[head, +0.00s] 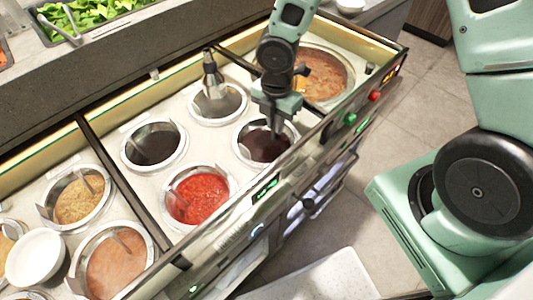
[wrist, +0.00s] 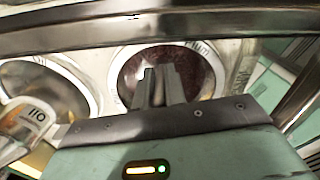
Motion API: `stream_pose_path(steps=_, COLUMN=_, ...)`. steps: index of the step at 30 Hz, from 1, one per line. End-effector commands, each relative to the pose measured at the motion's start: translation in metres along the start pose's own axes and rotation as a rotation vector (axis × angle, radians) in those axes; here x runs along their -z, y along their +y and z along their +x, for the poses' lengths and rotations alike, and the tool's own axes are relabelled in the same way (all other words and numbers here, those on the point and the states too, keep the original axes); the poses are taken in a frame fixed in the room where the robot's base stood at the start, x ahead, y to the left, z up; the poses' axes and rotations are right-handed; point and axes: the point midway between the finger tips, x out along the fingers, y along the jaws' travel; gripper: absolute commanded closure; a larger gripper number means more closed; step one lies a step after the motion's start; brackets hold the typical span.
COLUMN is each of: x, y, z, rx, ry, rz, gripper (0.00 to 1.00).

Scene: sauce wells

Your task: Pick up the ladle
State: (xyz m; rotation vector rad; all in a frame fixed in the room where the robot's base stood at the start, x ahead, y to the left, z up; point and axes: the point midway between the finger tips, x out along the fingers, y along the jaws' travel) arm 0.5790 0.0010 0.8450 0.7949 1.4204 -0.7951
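My gripper (head: 276,130) points down over the dark red sauce well (head: 250,148) near the counter's front edge. Its fingers look close together, with nothing clearly between them; they also show in front of this well in the wrist view (wrist: 160,88). An upright metal piece with a dark top (head: 211,72), perhaps a ladle handle, stands at the grey well behind and to the left. A metal part marked with digits (wrist: 35,118) shows at the left of the wrist view. I cannot tell for certain which piece is the ladle.
Around are a bright red sauce well (head: 205,200), a dark well (head: 153,160) and a reddish-brown well (head: 325,82). A white bowl (head: 35,257) is at lower left. A raised metal rail (wrist: 200,22) crosses the wrist view. Floor (head: 405,100) is clear at right.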

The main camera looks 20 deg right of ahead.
Motion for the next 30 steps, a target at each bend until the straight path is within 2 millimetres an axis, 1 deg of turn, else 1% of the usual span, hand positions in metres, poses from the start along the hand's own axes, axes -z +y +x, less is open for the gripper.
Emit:
stream_pose_path(steps=8, x=0.000, y=0.000, z=0.000, rx=0.000, ry=0.000, rz=0.000, gripper=1.00)
stream_pose_path(steps=11, x=0.000, y=0.000, z=-0.004, rx=-0.001, ry=0.000, rz=0.001, gripper=1.00)
stream_pose_path(steps=14, x=-0.001, y=0.001, z=-0.017, rx=-0.003, ry=0.000, rz=0.004, gripper=1.00)
stream_pose_path(steps=21, x=-0.001, y=0.001, z=-0.065, rx=-0.004, ry=-0.001, rz=0.004, gripper=1.00)
stream_pose_path(steps=24, x=-0.001, y=0.001, z=-0.082, rx=-0.004, ry=-0.001, rz=0.003, gripper=1.00)
stream_pose_path(steps=27, x=-0.001, y=0.001, z=-0.093, rx=-0.003, ry=-0.001, rz=0.003, gripper=1.00)
stream_pose_path(steps=30, x=-0.001, y=0.000, z=-0.099, rx=0.000, ry=0.000, rz=0.001, gripper=1.00)
